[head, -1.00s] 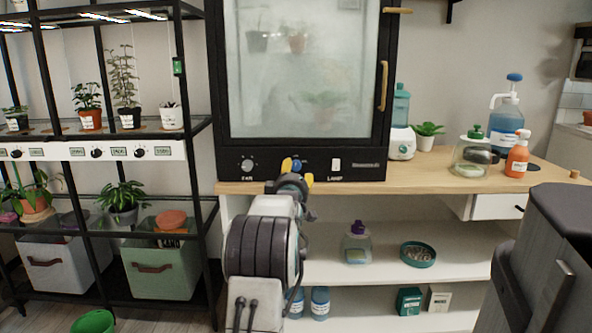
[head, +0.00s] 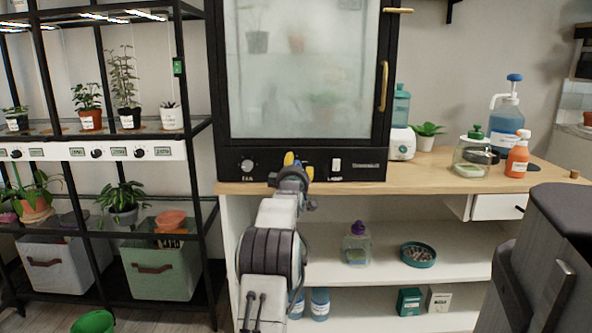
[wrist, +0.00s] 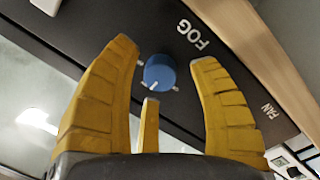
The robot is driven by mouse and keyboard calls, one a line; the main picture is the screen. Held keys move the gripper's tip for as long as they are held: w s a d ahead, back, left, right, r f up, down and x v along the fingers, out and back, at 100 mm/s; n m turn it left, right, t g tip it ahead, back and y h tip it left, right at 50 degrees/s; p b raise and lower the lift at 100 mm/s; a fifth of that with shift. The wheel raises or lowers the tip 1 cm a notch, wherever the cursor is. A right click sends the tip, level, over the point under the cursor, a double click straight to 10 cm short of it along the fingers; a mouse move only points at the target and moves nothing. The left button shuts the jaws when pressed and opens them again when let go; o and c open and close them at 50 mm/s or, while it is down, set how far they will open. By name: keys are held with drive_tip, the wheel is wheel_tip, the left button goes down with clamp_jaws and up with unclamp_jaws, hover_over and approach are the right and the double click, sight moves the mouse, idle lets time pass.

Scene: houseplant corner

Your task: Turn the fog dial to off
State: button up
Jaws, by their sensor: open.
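The fog dial is a round blue knob (wrist: 159,73) with a white line near its lower-left edge, on a black panel beside the word FOG. Small white tick marks stand around it. In the head view the dial (head: 297,163) is mostly hidden behind my gripper. My gripper (wrist: 166,62) is open, its yellow fingers on both sides of the dial, with visible gaps. I cannot tell how far the tips are from the panel. The cabinet's glass door (head: 300,80) is shut and misty, with dim plant shapes behind it.
On the same panel are a fan dial (head: 247,166) at left and a white lamp switch (head: 336,164) at right. The wooden counter (head: 420,178) runs below. Bottles and jars stand on its right side. A black plant rack (head: 203,160) stands at left.

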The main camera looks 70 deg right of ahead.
drive_tip(key=shift+o, duration=0.3)
clamp_jaws()
idle(0.4)
